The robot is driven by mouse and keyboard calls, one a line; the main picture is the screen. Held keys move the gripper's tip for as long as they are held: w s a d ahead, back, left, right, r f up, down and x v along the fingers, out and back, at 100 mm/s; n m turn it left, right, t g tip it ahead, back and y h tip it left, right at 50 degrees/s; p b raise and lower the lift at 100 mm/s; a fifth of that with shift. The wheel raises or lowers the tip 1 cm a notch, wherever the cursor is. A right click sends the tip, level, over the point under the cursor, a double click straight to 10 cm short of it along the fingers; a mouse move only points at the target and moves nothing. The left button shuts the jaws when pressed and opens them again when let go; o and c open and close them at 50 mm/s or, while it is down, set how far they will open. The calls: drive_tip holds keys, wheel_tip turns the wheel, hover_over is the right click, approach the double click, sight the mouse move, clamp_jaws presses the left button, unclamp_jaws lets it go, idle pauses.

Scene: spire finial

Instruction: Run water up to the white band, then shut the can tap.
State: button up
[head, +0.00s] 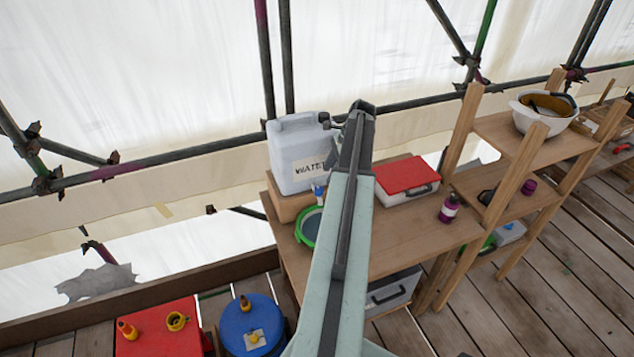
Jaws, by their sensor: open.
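A pale water can (297,158) labelled WATER stands on a wooden block (288,200) at the left end of the workbench. A small blue and white part, possibly the can tap (318,190), shows below its right front edge. A green-rimmed round vessel (304,238) sits below it, partly hidden by my arm. I cannot make out a white band or the water level. My gripper (362,108) is open and raised, just right of the can in the picture. My arm covers the middle of the bench, and its depth from the can is unclear.
A red box (160,330) and a blue drum (250,318) are in front at left.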

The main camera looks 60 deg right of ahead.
sight(319, 189)
drive_tip(key=b+x, duration=0.6)
drive_tip(key=x, duration=0.2)
drive_tip(key=shift+b, duration=0.3)
drive_tip(key=shift+r, duration=0.2)
clamp_jaws()
drive_tip(key=shift+w+d+n+g, duration=0.15)
drive_tip(key=shift+n+g, duration=0.15)
drive_tip(key=shift+n, duration=0.5)
drive_tip(key=shift+n+y, duration=0.4)
drive_tip(key=shift+n, duration=0.2)
